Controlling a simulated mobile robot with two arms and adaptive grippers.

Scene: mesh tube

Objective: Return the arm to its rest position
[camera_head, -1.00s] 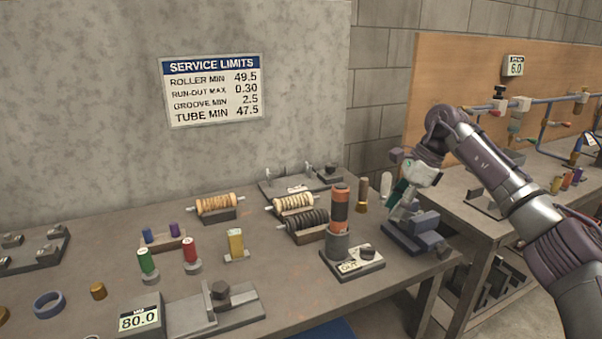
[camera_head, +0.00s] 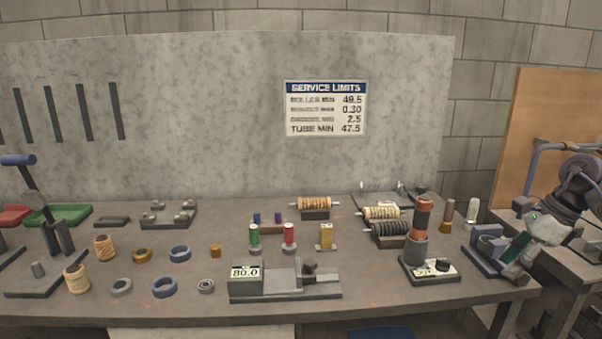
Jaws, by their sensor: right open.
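My right arm (camera_head: 575,190) comes in at the right edge. My right gripper (camera_head: 514,270) hangs at the right end of the bench, close to a dark blue-grey fixture (camera_head: 488,243). It is open, and I see nothing held in it. I cannot tell whether it touches the fixture. My left arm and gripper are out of view.
The bench (camera_head: 380,303) holds a stacked dark and orange roller on a stand (camera_head: 421,225), a gauge reading 80.0 (camera_head: 245,272), several rings and spools, and a lever press (camera_head: 50,220) at left. A second bench (camera_head: 578,262) stands at right.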

